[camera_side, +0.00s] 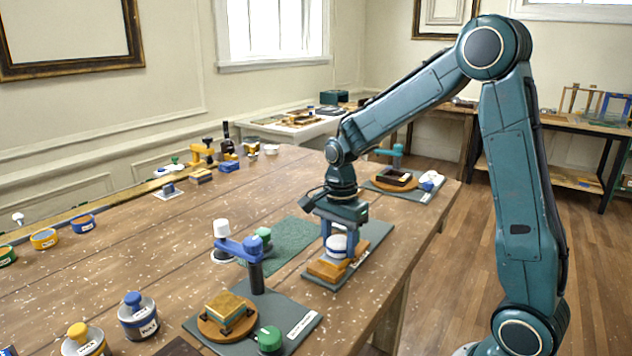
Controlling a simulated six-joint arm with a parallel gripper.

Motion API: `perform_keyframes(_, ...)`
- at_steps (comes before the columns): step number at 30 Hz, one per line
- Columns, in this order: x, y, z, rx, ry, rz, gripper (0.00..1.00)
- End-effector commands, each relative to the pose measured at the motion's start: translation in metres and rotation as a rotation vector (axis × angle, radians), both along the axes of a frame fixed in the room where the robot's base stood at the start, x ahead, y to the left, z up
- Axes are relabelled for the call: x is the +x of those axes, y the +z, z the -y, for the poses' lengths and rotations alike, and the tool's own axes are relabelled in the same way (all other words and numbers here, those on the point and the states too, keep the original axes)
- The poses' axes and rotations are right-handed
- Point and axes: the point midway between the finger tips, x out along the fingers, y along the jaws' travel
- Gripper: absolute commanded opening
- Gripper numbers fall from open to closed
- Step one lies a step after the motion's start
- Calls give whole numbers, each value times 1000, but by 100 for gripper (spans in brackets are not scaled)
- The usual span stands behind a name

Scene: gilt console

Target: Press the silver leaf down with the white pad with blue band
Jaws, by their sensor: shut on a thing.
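My gripper (338,236) points straight down near the middle of the table and is shut on a white round pad (338,246), likely the one with the blue band. The band is hard to tell apart from the blue fingers beside it. No silver leaf can be made out; the pad and gripper hide part of the block's top.
Left of my gripper are a green mat (284,238) and a white-topped pad (222,230). In front stands a blue-armed fixture (240,248) with a gold-topped block (225,306). Another turntable fixture (398,178) is behind.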

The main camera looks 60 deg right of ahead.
Motion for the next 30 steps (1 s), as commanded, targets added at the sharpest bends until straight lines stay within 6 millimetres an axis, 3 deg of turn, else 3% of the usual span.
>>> perform_keyframes(18, 0, 0, -38, 1, 3, -1, 26)
perform_keyframes(30, 1, 0, -12, 0, -2, -1, 26)
